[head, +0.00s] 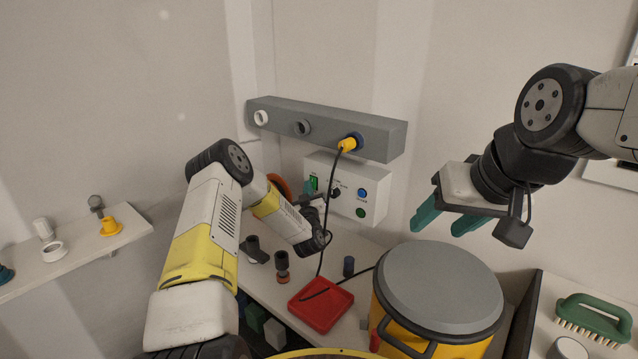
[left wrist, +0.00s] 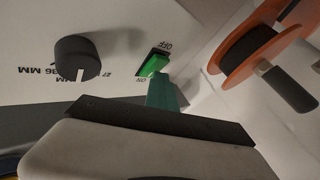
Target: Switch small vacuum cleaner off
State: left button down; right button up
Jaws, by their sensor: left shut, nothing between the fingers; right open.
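A white control box (head: 348,192) hangs on the wall below a grey bar. Its green rocker switch (head: 313,183) shows at its left end. In the left wrist view the switch (left wrist: 154,64) sits in a black frame between the printed words OFF and ON. My left gripper (left wrist: 162,90) is shut and empty, its teal tips at the ON end of the switch; I cannot tell whether they touch it. My right gripper (head: 445,219) is open and empty, in the air above a yellow canister with a grey lid (head: 440,285). I cannot tell which thing is the small vacuum cleaner.
A black dial (left wrist: 79,57) is beside the switch, and an orange reel (left wrist: 262,45) is on its other side. A yellow plug (head: 347,144) with a black cable sits in the grey bar (head: 325,124). A red tray (head: 320,305) and dark cylindrical parts stand on the bench.

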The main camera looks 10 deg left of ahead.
pick_arm(q)
jog(key=shift+s+a+r, duration=0.1)
jog(key=shift+s+r, duration=0.05)
jog(key=shift+s+a, duration=0.1)
jog(key=s+a, duration=0.1)
jog(key=s, duration=0.1)
jog(key=s+a, duration=0.1)
jog(key=s, duration=0.1)
jog(key=shift+a+r, duration=0.3)
jog(key=shift+r, duration=0.05)
dwell(0.5)
